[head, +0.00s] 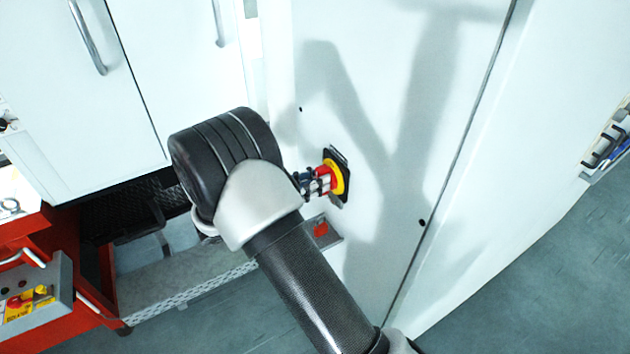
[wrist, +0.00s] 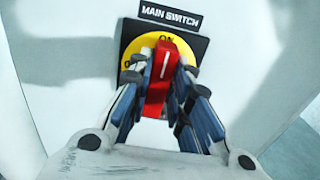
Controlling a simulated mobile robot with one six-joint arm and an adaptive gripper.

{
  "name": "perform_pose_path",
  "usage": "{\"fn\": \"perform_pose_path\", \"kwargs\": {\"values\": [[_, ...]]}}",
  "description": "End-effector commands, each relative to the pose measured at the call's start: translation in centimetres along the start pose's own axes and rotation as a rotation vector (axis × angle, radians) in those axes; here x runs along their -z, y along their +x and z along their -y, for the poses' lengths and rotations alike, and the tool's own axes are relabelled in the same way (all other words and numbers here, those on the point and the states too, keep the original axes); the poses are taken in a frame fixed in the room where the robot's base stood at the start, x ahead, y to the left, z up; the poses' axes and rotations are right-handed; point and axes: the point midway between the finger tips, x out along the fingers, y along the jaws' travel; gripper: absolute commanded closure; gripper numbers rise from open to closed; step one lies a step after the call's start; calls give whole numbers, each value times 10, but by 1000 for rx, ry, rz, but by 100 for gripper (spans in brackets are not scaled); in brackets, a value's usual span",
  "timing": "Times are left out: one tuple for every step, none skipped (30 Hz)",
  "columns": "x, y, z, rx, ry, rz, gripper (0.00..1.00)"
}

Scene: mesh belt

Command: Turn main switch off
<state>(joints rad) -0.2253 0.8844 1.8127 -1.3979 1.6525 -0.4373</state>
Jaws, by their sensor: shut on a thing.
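The main switch has a yellow disc (head: 340,178) on a black plate (wrist: 197,46) fixed to a white cabinet panel. A label reading MAIN SWITCH (wrist: 170,17) sits above it in the wrist view. The red handle (wrist: 158,80) stands out from the disc, and its white line points up toward the word ON at the disc's top. A letter at the disc's left edge is partly hidden by a finger. My gripper (wrist: 160,72) is shut on the red handle, one finger on each side. In the head view my gripper (head: 312,181) reaches the switch from the left.
The white cabinet panel (head: 385,90) is flat around the switch. A grey tray or ledge (head: 190,270) runs low behind my arm, with a red part (head: 321,229) near its right end. A red cart (head: 50,320) stands at lower left. Floor (head: 540,290) is clear at lower right.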

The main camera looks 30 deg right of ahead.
Motion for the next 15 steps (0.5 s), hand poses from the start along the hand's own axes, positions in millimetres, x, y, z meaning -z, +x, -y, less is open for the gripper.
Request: {"fn": "perform_pose_path", "kwargs": {"values": [[0,0,0,0,0,0,92],[0,0,0,0,0,0,94],[0,0,0,0,0,0,96],[0,0,0,0,0,0,98],[0,0,0,0,0,0,100],[0,0,0,0,0,0,100],[0,0,0,0,0,0,100],[0,0,0,0,0,0,100],[0,0,0,0,-1,0,100],[0,0,0,0,-2,0,100],[0,0,0,0,-4,0,100],[0,0,0,0,-8,0,100],[-1,0,0,0,-12,0,100],[-1,0,0,0,-18,0,100],[-1,0,0,0,-28,0,100]]}}
